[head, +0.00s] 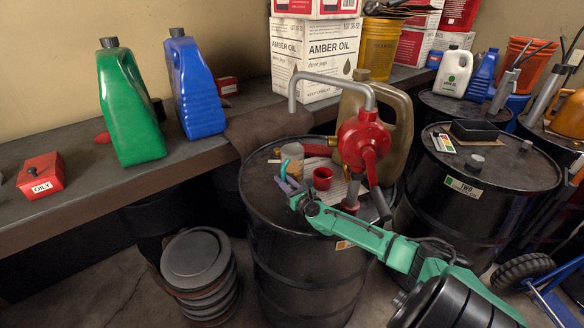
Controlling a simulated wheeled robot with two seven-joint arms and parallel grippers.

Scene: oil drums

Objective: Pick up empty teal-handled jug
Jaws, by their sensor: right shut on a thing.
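The teal-handled jug (292,154) is a small clear vessel with an amber tint, seen over the left part of the top of the front drum (262,197). Its handle side faces me. My right arm comes in from the lower right, and my right gripper (287,182) is shut on the jug at its handle. The fingers hide part of the handle. I cannot tell whether the jug's base touches the drum top. My left gripper is out of view.
A red hand pump (363,140) with a grey spout stands right of the jug. A red cup (322,179) and a paper lie close by. A tan jug (397,122) stands behind the pump. The bench (205,157) holds green and blue jugs.

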